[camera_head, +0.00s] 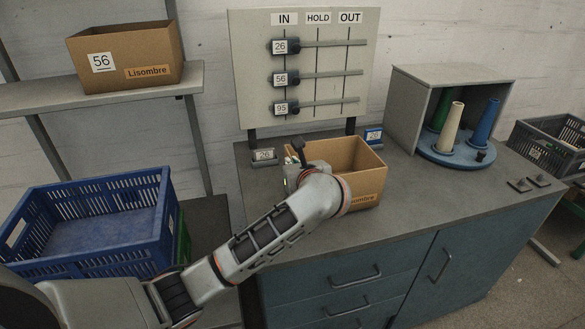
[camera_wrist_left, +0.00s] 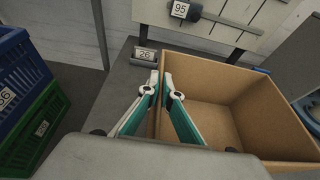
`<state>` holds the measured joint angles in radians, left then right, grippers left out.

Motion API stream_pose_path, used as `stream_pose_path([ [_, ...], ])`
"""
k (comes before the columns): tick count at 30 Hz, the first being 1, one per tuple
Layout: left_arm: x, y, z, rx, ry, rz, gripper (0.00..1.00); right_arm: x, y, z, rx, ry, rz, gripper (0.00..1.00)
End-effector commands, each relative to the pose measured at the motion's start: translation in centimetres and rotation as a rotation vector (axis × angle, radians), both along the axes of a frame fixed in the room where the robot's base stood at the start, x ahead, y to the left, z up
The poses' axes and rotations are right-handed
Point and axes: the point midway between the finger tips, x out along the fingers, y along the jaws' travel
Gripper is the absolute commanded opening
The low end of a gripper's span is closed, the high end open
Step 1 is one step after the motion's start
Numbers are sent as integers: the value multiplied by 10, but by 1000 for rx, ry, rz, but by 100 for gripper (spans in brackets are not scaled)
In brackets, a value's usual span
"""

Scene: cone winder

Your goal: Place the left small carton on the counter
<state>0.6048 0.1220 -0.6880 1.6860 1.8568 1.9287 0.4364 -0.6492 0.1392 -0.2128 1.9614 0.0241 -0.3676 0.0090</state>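In the left wrist view the carton (camera_wrist_left: 240,110) looks empty. My left gripper (camera_wrist_left: 161,82) has its fingers close together on either side of the carton's left wall, pinching it. In the head view the left gripper (camera_head: 295,160) is mostly hidden at the carton's left side. A similar carton marked 56 (camera_head: 125,58) stands on the shelf. My right gripper is not in view.
A blue crate (camera_head: 95,240) is at the lower left. A sign board (camera_head: 300,65) with sliders stands behind the carton. Small number blocks (camera_head: 264,156) sit on the counter. A grey box with cones (camera_head: 455,115) stands at right; bare counter lies before it.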

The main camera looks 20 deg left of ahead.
Motion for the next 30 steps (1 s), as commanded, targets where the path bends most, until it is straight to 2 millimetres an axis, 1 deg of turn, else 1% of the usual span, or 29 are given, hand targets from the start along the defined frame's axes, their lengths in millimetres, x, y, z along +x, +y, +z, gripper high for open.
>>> stream_pose_path([
  [1, 0, 1, -6, 2, -1, 2, 0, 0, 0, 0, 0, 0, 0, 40],
  [4, 0, 1, -13, 1, -1, 0, 0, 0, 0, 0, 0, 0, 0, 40],
  [12, 0, 0, -14, -1, -2, 0, 0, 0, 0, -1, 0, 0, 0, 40],
  [16, 0, 0, -18, -2, -1, 1, 0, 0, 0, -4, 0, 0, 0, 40],
  [18, 0, 0, -18, -1, -1, 0, 19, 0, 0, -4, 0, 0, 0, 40],
  [19, 0, 0, -17, -1, -1, 0, 21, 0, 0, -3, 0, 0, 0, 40],
  [30, 0, 0, -15, 1, -1, 0, 21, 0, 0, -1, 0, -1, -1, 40],
])
